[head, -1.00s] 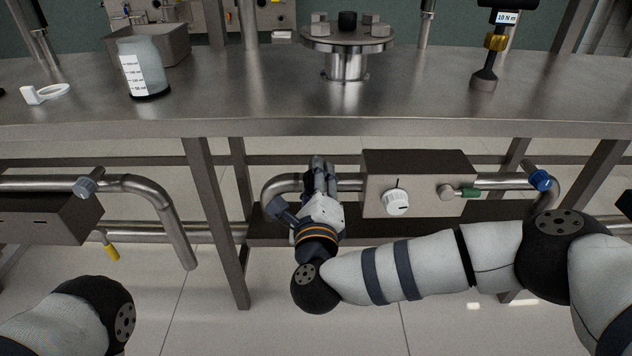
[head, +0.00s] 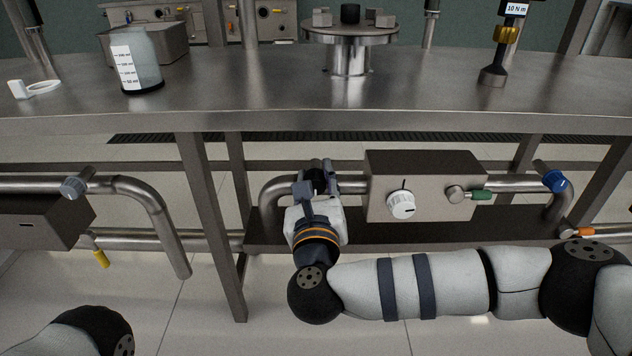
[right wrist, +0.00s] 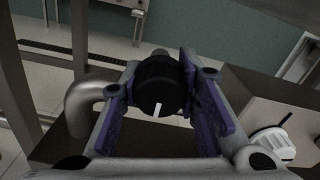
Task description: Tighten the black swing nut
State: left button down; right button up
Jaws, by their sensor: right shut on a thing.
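The black swing nut (right wrist: 158,84) shows in the right wrist view as a round black knob with a white line on its face, pointing down. It sits on the pipe at the left end of the grey box. In the head view, only a dark part of it (head: 319,176) shows between the fingers. My right gripper (head: 317,184) is shut on the nut, one finger on each side; it also shows in the right wrist view (right wrist: 158,76). My left gripper is out of view; only part of that arm shows at the lower left.
Right of the nut is a grey box (head: 425,165) with a white dial (head: 401,205). Farther right are green (head: 481,195) and blue (head: 555,180) handles. The steel tabletop (head: 250,100) is above and behind, and a table leg (head: 212,220) stands left of my gripper.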

dwell(0.4)
jog(key=o, duration=1.2)
jog(key=s, duration=1.2)
